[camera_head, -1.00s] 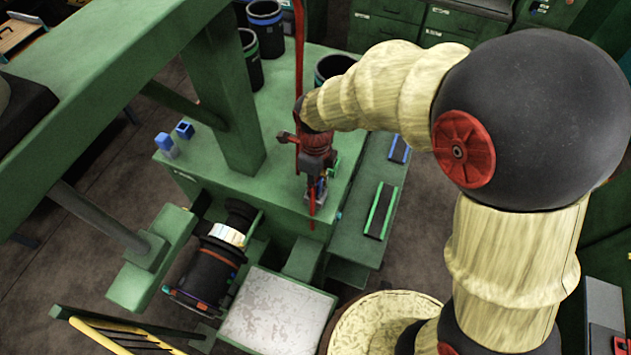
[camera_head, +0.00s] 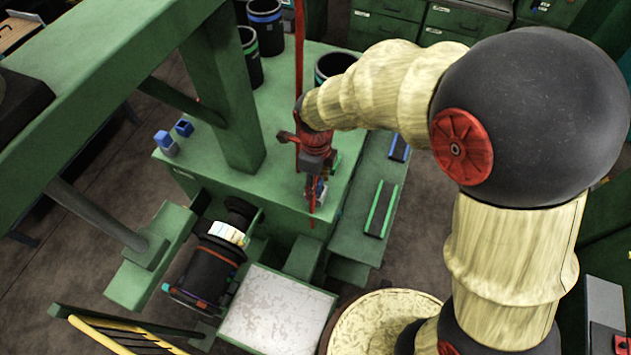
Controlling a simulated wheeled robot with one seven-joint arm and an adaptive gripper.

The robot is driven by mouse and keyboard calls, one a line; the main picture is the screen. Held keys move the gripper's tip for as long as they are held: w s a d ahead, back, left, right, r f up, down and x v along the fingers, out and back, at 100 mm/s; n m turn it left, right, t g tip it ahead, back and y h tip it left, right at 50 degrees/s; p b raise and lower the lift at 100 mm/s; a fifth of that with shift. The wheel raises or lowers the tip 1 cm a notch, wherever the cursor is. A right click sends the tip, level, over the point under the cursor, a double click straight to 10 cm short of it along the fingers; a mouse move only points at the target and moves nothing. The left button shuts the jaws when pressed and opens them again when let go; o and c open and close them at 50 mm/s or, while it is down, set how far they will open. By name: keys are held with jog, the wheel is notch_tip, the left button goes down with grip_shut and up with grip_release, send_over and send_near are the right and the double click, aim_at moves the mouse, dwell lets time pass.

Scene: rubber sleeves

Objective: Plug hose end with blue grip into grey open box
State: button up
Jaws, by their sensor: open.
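My gripper (camera_head: 316,193) points down over the right part of the green table, near its front edge. Its fingers are small and partly hidden in this view, and it reads as open. Small blue and pale bits show at the fingers; I cannot tell whether they are the hose end's blue grip. A thin red line (camera_head: 299,60), possibly a hose, runs down from the top edge behind my wrist. A small blue block (camera_head: 184,127) and a blue-grey piece (camera_head: 165,144) stand at the table's left corner, apart from my gripper. I cannot make out a grey open box for certain.
A green post (camera_head: 226,110) rises from the table (camera_head: 275,165). Dark bins with coloured bands (camera_head: 265,28) stand at the back. A lower green shelf (camera_head: 350,235) with dark green-edged strips (camera_head: 381,209) lies right. A black roller machine (camera_head: 208,268) sits in front.

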notch_tip(320, 180, up, 12)
dwell(0.8)
jog(key=shift+s+f, duration=0.1)
